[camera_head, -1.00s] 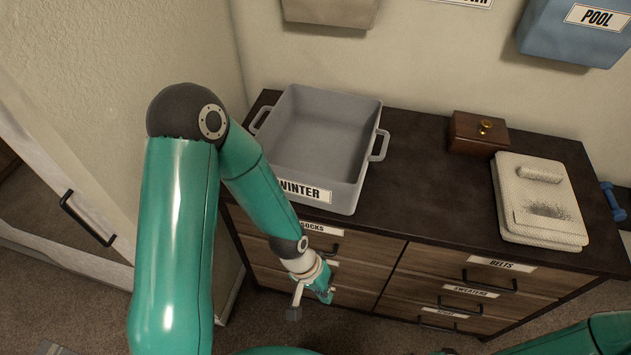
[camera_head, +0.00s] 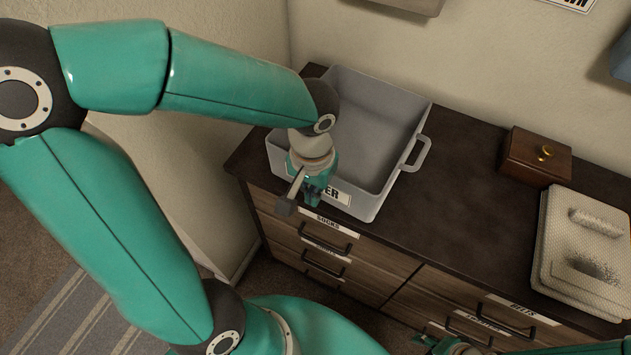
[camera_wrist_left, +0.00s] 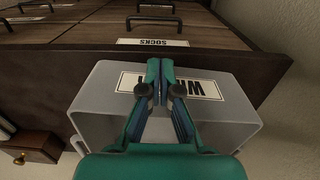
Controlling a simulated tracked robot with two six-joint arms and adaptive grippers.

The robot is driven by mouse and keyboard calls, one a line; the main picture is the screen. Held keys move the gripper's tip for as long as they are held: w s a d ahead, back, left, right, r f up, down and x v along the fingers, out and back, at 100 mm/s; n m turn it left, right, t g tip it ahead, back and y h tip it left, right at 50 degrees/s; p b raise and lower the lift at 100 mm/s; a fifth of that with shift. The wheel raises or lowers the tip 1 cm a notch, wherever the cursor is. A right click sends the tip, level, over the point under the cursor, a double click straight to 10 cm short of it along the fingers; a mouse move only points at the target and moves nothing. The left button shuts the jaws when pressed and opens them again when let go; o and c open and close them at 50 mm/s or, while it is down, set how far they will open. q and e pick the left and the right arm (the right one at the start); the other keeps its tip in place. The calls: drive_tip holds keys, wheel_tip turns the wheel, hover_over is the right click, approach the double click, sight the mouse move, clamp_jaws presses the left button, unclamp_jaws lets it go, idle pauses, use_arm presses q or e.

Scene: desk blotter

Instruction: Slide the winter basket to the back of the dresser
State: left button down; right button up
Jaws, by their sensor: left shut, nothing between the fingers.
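The winter basket is a grey open bin with side handles (camera_head: 385,95). It stands on the dark dresser top (camera_head: 470,215), close to the front edge and near the left end. My left gripper (camera_head: 312,194) is in front of the basket's front wall and covers part of its WINTER label. In the left wrist view, my left gripper (camera_wrist_left: 160,66) has its fingers together and empty over the basket's label (camera_wrist_left: 200,90); I cannot tell whether they touch the wall. My right gripper (camera_head: 455,347) shows only in part at the bottom edge, its fingers unclear.
A small wooden box with a gold knob (camera_head: 537,157) and a stack of pale textured cloths (camera_head: 585,250) stand to the right on the dresser. Bare top lies between basket and box. The wall (camera_head: 480,50) is behind. Labelled drawers (camera_head: 350,250) face front.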

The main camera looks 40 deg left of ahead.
use_arm(q)
drive_tip(key=shift+w+a+f+p, duration=0.25)
drive_tip(key=shift+w+f, duration=0.75)
drive_tip(key=shift+f, duration=0.3)
drive_tip(key=shift+w+a+f+p, duration=0.2)
drive_tip(key=shift+w+f, duration=0.75)
drive_tip(key=shift+f, duration=0.35)
use_arm(e)
drive_tip(key=shift+r, duration=0.4)
